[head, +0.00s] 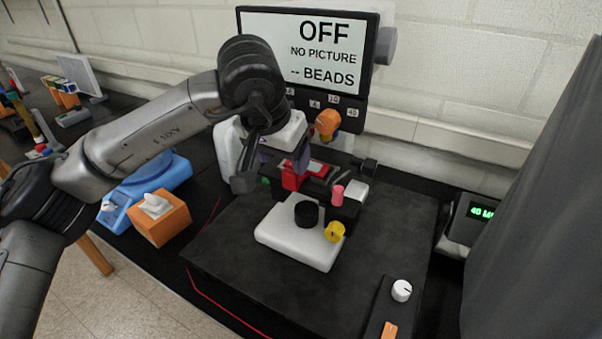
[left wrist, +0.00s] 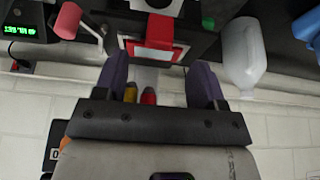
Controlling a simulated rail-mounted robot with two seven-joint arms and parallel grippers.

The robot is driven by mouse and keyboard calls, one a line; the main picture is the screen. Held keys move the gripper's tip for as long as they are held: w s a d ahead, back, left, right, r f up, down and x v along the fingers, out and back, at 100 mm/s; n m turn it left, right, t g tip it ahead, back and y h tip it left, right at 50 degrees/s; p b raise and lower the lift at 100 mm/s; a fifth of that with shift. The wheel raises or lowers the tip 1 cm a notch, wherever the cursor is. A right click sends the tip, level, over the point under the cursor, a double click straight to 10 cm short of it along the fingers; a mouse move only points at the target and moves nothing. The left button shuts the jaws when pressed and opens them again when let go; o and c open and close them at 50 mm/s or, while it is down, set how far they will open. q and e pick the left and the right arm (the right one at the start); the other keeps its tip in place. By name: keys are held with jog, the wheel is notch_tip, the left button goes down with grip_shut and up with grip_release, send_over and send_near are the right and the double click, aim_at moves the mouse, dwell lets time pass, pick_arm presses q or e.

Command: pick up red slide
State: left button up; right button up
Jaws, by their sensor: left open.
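The red slide (head: 291,179) sits on the dark stage of a microscope-like device with a white base (head: 290,247). In the left wrist view the red slide (left wrist: 153,52), with a pale label, lies just ahead of the fingers. My left gripper (head: 283,162) is above and close to the slide. In the left wrist view the gripper (left wrist: 162,68) has its two purple fingers wide apart with nothing between them. The arm partly hides the device in the head view. I cannot tell whether a finger touches the slide. My right gripper is not in view.
A pink knob (head: 337,195), a yellow knob (head: 334,232) and a black cylinder (head: 306,214) stand near the slide. An orange tissue box (head: 160,218) is at left. A monitor (head: 310,50) reading OFF stands behind.

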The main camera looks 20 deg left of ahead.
aim_at(289, 172)
pick_arm(q)
jog(key=shift+b+x, duration=0.5)
jog(key=shift+x, duration=2.3)
jog(key=shift+s+d, duration=0.1)
jog(key=shift+c, duration=0.5)
jog(key=c, duration=0.9)
